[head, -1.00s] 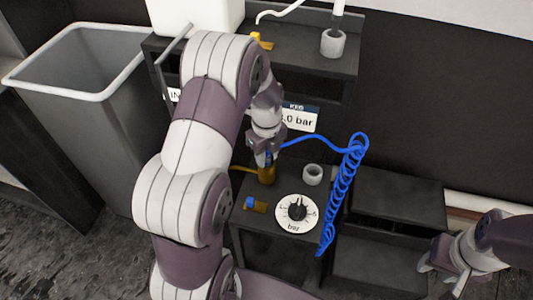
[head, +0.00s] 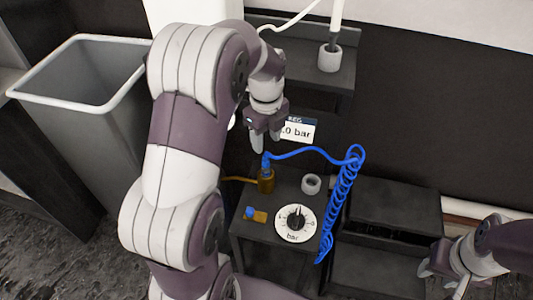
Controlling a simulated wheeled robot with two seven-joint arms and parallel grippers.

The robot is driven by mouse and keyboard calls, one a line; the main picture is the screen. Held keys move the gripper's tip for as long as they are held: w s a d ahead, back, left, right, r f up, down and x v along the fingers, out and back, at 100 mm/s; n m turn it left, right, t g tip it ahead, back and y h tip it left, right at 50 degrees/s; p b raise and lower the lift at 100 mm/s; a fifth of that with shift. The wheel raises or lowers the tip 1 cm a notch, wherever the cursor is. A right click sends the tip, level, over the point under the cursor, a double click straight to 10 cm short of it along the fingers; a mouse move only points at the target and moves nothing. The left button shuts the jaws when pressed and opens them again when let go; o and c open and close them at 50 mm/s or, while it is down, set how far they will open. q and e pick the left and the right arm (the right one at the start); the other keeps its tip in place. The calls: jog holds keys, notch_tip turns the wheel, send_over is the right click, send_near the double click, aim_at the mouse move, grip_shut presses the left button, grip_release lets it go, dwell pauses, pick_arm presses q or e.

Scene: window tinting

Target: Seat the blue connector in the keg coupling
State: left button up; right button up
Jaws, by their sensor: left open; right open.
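The blue connector (head: 265,162) stands upright in the top of the brass keg coupling (head: 266,182) on the dark stand. The blue hose (head: 310,151) runs from it to a coil on the right. How deep the connector sits in the coupling cannot be told at this size. My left gripper (head: 262,142) is open and empty just above the connector, apart from it, pointing down. My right gripper (head: 440,276) is open and empty at the lower right, far from the coupling.
A dial marked bar (head: 296,223), a grey cup (head: 311,184) and a small brass valve with a blue handle (head: 256,215) are on the stand. The blue coil (head: 340,205) hangs at its right. A label reading bar (head: 298,131) is behind. A bin (head: 85,80) stands left.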

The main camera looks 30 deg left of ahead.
pick_arm(q)
jog(key=s+d+n, duration=0.2)
jog(key=s+n, duration=0.2)
jog(key=n, duration=0.3)
jog(key=s+d+f+n+t, duration=0.1)
jog(key=s+d+n, duration=0.2)
jog(key=s+n, duration=0.2)
jog(key=s+d+f+n, duration=0.1)
jog(key=s+d+n, duration=0.2)
jog(key=n, duration=0.6)
jog(key=shift+s+f+n, duration=0.25)
jog(key=shift+s+n, duration=0.15)
jog(key=shift+s, duration=0.3)
